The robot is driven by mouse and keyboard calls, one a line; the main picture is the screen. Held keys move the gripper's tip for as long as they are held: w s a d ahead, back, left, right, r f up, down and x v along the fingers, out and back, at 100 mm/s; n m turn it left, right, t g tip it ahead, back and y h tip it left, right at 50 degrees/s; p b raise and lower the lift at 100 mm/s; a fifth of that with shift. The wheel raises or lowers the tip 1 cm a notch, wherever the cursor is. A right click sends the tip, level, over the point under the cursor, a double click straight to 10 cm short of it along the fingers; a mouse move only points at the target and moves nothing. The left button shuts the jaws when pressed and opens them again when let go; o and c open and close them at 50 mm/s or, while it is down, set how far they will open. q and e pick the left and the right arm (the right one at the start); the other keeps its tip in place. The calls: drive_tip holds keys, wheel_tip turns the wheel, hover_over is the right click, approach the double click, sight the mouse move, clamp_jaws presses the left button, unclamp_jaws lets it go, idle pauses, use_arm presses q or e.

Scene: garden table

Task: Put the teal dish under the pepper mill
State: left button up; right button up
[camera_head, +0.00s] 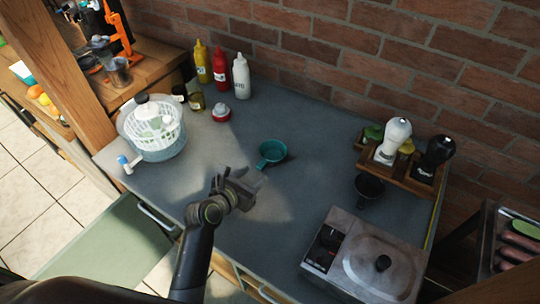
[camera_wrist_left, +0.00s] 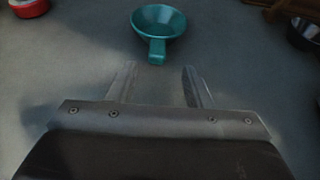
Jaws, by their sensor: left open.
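The teal dish (camera_head: 272,152), a small round bowl with a short handle, sits on the grey counter near the middle. In the left wrist view the teal dish (camera_wrist_left: 158,20) lies just beyond the fingertips, its handle pointing toward me. My left gripper (camera_head: 254,181) is open and empty, short of the handle and not touching it; both fingers show in the wrist view (camera_wrist_left: 160,80). A black mill (camera_head: 436,152), which looks like the pepper mill, stands in a wooden rack (camera_head: 398,176) at the right, beside a white-topped mill (camera_head: 393,138). My right gripper is out of view.
A black cup (camera_head: 369,187) stands in front of the rack. A grey appliance (camera_head: 365,262) fills the front right. A salad spinner (camera_head: 155,128), a red-and-white container (camera_head: 221,113) and sauce bottles (camera_head: 220,70) stand at left and back. The counter around the dish is clear.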

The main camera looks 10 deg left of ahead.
sight(258, 169)
use_arm(q)
drive_tip(key=shift+w+d, duration=0.15)
drive_tip(key=shift+w, duration=0.25)
drive_tip(key=shift+p+x, duration=0.45)
drive_tip(key=shift+x, duration=1.85)
clamp_jaws()
